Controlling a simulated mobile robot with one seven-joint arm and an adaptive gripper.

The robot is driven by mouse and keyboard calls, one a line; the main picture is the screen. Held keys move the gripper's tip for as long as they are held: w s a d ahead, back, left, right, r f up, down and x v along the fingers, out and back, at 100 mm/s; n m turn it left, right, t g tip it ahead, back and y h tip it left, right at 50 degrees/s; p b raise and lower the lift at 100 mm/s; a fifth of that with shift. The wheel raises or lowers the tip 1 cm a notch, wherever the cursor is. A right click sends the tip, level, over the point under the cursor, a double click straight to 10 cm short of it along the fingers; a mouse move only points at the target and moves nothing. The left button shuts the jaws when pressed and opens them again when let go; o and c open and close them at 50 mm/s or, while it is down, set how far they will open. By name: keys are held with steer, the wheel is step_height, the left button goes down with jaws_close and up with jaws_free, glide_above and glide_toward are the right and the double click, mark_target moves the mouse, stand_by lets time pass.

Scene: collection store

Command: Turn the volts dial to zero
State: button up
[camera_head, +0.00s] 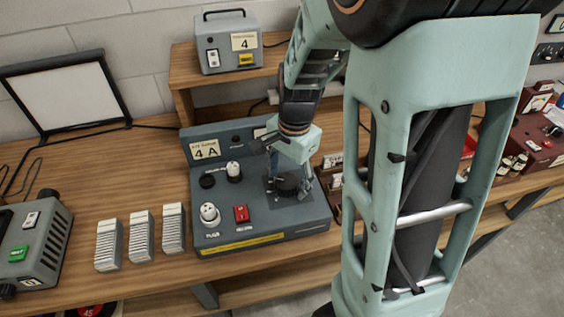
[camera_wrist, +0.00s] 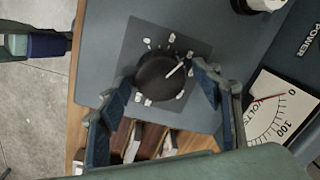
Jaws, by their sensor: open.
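The grey-blue control unit labelled 4 A (camera_head: 250,228) stands on the wooden bench. Its round black dial (camera_head: 288,186) sits on a darker square plate at the unit's right. In the wrist view the dial (camera_wrist: 156,82) has a white pointer line aimed up and right, with white marks around it. A VOLTS meter (camera_wrist: 272,112) beside it has a red needle close to the 0. My gripper (camera_head: 289,188) is open over the dial, one finger on each side. In the wrist view, I cannot tell whether the fingers touch it.
On the unit are a red switch (camera_head: 241,213) and white-topped knobs (camera_head: 210,213). White slotted stacks (camera_head: 142,236) stand to its left, near another grey box with a green switch (camera_head: 38,243). A grey box marked 4 (camera_head: 228,42) is on the shelf behind. Small boxes crowd the right.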

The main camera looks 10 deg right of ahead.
steer(key=shift+c, duration=0.5)
steer(key=c, duration=1.1)
steer(key=shift+o, duration=0.2)
steer(key=n+b, duration=0.1)
steer(key=n, duration=0.2)
steer(key=shift+f, duration=0.1)
steer(key=n+b, duration=0.1)
steer(key=n, duration=0.2)
steer(key=shift+n, duration=0.4)
steer(key=n+b, duration=0.1)
steer(key=n, duration=0.5)
steer(key=shift+w+g, duration=0.1)
steer(key=shift+g, duration=0.3)
steer(key=shift+n, duration=0.3)
